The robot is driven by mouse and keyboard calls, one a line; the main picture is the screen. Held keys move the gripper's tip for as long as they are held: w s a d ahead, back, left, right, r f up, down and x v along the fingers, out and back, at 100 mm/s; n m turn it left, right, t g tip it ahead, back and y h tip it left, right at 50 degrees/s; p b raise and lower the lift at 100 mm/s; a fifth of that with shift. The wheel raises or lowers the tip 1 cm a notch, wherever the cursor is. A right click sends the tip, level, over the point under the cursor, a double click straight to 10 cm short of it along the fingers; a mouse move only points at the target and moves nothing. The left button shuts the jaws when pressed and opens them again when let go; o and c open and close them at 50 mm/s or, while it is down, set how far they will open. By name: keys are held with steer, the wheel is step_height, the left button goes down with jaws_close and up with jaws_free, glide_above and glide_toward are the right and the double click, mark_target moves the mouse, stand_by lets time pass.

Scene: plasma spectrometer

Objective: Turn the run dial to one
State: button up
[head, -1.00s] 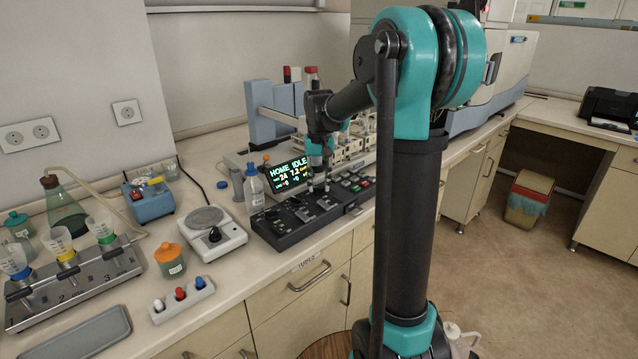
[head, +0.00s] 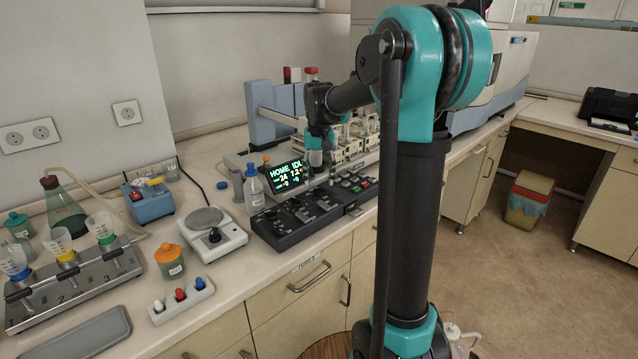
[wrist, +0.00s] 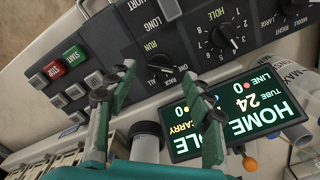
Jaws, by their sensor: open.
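The run dial (wrist: 159,62) is a small black knob on the dark control panel (head: 262,222). My gripper (wrist: 158,76) is open, one finger on either side of the dial's place in the picture, with nothing between the fingertips. I cannot tell how far the tips are above the panel. Part of the dial's surrounding print is hidden by the fingers. In the head view my gripper (head: 332,178) is over the panel's back edge, partly merged with the dark background.
The lit display (wrist: 236,115) reads HOME and 24, and stands close beside my right finger. The numbered HOLE dial (wrist: 223,38) is on the same panel. Red STOP (wrist: 54,70) and green START (wrist: 74,54) buttons lie left. A bottle (head: 254,190) stands beside the panel.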

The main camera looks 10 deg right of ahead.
step_height(320, 180, up, 10)
stand_by(0.4)
